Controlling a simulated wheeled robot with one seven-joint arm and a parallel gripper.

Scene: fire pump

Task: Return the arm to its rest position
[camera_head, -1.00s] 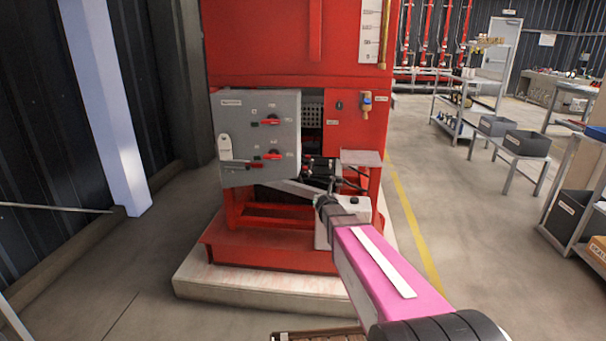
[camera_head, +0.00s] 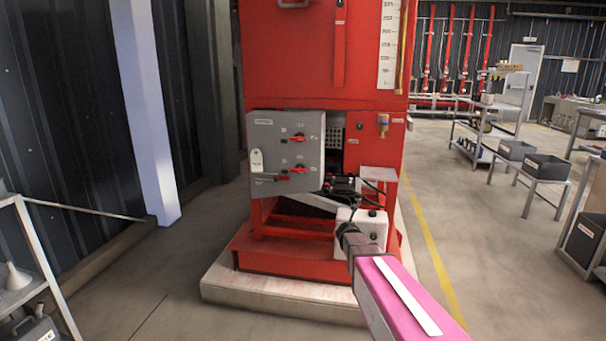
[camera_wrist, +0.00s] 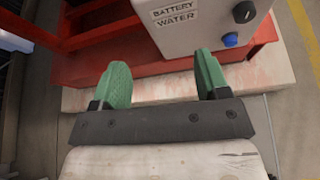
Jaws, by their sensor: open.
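My arm, with a pink link, reaches from the lower right toward the red fire pump unit (camera_head: 290,258) in the head view. The gripper's fingers cannot be made out there. In the wrist view my gripper (camera_wrist: 162,82) has two green fingers set wide apart with nothing between them. Beyond them stands a white box (camera_wrist: 205,22) labelled "BATTERY WATER", with a black knob and a blue knob. The box also shows in the head view (camera_head: 371,228), beyond the arm's end. The fingers look apart from it.
A grey control panel (camera_head: 287,152) with red handles is on the unit's front. The unit stands on a pale plinth (camera_head: 270,296). A white post (camera_head: 145,110) and a shelf (camera_head: 30,262) are at left. Benches with grey bins (camera_head: 547,167) are at right. Open floor lies between.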

